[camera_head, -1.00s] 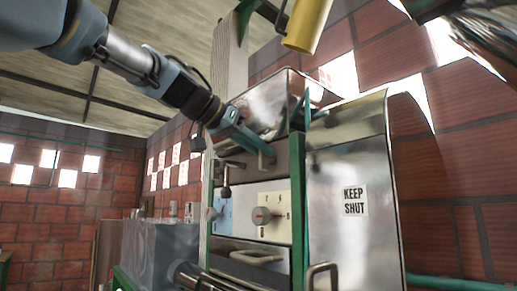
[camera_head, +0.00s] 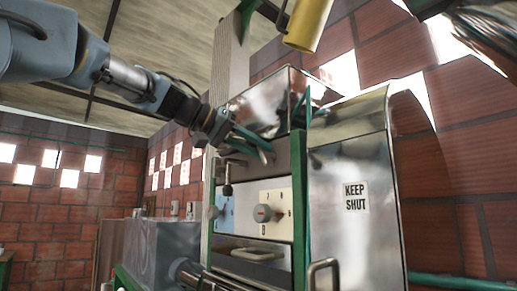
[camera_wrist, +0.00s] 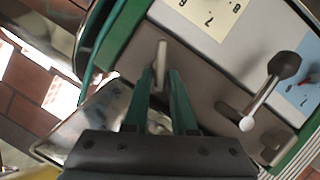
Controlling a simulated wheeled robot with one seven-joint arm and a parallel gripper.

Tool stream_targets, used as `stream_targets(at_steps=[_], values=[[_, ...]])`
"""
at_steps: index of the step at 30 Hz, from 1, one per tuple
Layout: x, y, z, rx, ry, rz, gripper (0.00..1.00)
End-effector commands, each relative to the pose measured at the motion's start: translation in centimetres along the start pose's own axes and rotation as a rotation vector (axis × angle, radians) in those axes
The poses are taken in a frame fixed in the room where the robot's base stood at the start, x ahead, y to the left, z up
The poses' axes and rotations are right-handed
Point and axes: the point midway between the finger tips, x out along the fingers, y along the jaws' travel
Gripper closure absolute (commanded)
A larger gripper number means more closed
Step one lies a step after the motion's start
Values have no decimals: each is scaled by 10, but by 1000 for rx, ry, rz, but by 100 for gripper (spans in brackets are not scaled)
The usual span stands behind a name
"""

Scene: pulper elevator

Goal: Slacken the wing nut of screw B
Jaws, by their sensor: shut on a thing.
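My gripper (camera_head: 265,150) reaches in from the upper left to the grey upper panel (camera_head: 285,165) of the machine. In the wrist view its two green fingers (camera_wrist: 162,76) close around a narrow pale metal tab that stands out from the panel. This tab looks like the wing nut (camera_wrist: 161,55) of a screw; no letter B shows beside it. The fingertips cover part of it, and the screw behind is hidden. The gripper is shut on it.
A lever with a black knob (camera_wrist: 285,65) sticks out of a slot close to the fingers. Below are a numbered dial (camera_head: 264,213) and a drawer handle (camera_head: 258,254). A steel door marked KEEP SHUT (camera_head: 355,240) stands right. A yellow cylinder (camera_head: 308,22) hangs above.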

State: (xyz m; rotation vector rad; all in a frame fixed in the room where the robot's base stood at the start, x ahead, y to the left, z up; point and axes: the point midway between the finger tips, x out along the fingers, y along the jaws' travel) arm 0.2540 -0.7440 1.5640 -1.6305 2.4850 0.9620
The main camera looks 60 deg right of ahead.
Motion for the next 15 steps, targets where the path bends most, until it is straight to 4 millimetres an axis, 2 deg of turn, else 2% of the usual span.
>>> stream_targets(at_steps=[15], values=[[2, -13, 5, -456, 0, 188, 100]])
